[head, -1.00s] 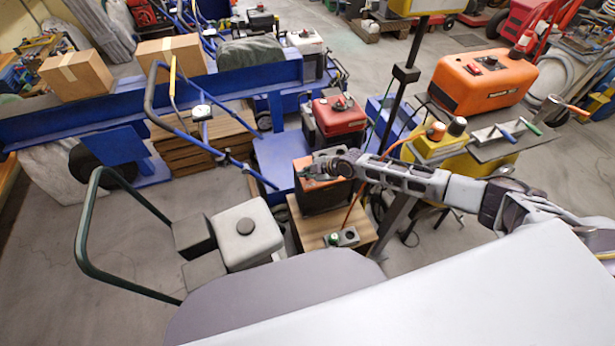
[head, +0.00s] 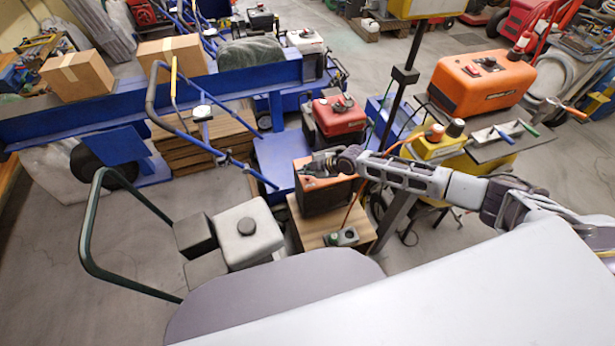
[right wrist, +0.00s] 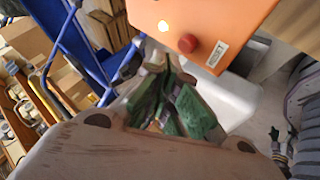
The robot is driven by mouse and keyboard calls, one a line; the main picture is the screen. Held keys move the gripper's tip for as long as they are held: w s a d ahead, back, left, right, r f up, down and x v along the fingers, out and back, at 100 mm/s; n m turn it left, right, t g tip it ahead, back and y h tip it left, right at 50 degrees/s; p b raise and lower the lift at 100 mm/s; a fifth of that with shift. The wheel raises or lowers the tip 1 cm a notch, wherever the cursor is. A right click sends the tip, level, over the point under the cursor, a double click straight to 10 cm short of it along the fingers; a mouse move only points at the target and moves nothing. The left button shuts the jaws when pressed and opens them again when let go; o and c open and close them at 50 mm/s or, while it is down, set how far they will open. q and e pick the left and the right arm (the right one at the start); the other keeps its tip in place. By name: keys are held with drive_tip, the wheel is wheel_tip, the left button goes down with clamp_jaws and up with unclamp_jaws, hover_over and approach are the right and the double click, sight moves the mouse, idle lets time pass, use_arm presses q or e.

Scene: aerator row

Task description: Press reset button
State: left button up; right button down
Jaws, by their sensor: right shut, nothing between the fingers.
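My right gripper (head: 308,169) is over the orange-topped black box (head: 322,197) in the head view. In the right wrist view, its green-padded fingers (right wrist: 171,62) are shut with nothing between them. The red button is slightly right of and above the tips; I see no clear contact. My left gripper is out of view.
The box stands on a wooden-topped stand (head: 309,236), with a small control box (head: 349,237) at its front. A red-topped machine (head: 338,116) is behind. A white tank (head: 246,233) and dark green handle (head: 88,225) are to the left. A yellow machine (head: 440,150) stands right.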

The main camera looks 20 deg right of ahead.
drive_tip(key=shift+r+p, duration=0.55)
drive_tip(key=shift+r, duration=0.4)
drive_tip(key=shift+r+p, duration=0.55)
drive_tip(key=shift+r, duration=0.2)
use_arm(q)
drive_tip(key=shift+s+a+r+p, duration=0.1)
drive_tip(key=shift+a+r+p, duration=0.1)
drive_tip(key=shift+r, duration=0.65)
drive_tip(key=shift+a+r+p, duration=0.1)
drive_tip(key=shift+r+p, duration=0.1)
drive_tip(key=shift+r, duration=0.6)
use_arm(e)
drive_tip(key=shift+r, duration=0.65)
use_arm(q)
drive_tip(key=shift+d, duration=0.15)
